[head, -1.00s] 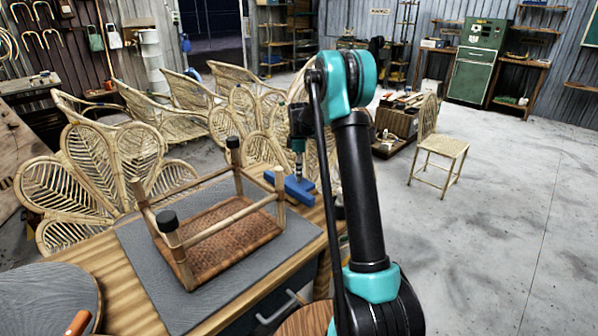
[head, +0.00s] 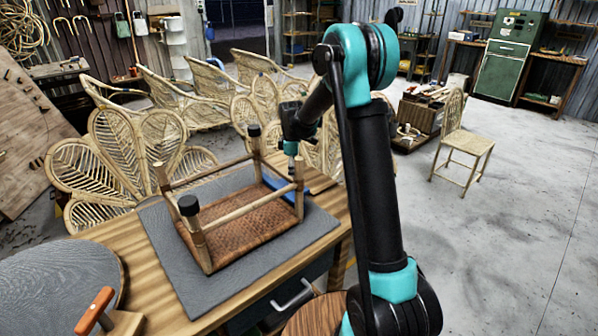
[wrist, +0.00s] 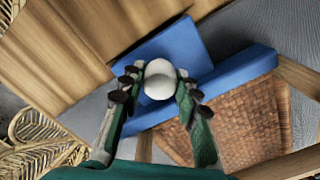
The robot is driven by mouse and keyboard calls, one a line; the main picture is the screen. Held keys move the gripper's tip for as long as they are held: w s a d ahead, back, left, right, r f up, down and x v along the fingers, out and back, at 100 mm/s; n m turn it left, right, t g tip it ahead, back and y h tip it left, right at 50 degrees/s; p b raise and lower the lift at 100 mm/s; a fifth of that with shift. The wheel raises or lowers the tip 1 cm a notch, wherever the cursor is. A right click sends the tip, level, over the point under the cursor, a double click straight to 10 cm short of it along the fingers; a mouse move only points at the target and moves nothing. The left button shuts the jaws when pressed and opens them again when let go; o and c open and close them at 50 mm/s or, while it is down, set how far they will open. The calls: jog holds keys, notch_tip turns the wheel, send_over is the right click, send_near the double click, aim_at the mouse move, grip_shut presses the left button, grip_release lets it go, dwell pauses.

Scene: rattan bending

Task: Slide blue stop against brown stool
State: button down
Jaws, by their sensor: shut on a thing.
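The brown stool (head: 240,233) lies upside down in the head view, its woven seat on a grey mat and its black-capped legs pointing up. The blue stop (head: 318,183) lies on the bench at the stool's far right side, partly hidden by a stool leg. In the wrist view, the long bar of the blue stop (wrist: 235,70) runs close along the edge of the woven seat (wrist: 235,130); I cannot tell whether they touch. My gripper (wrist: 160,82) is shut on the stop's round white knob (wrist: 158,78). It also shows in the head view (head: 291,155).
An orange-handled tool (head: 96,308) and a round dark board (head: 55,285) are at the bench's left end. Rattan chairs (head: 175,95) stand behind the bench. A small chair (head: 465,140) stands on open floor at the right.

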jog(key=shift+a, duration=0.1)
jog(key=c, duration=1.1)
grip_release()
notch_tip(320, 180, up, 12)
jog(key=s+d+f+m+t, duration=0.1)
jog(key=s+d+f+m, duration=0.3)
jog(key=s, duration=0.7)
jog(key=s+d+f+m+t, duration=0.1)
jog(key=s+d+f+m, duration=0.3)
jog(key=s, duration=0.7)
jog(key=s+d+f+m+t, duration=0.2)
jog(key=s+d+f+m, duration=0.2)
jog(key=s, duration=0.8)
jog(key=d+m, duration=0.2)
jog(key=m, duration=0.2)
jog(key=shift+d, duration=0.4)
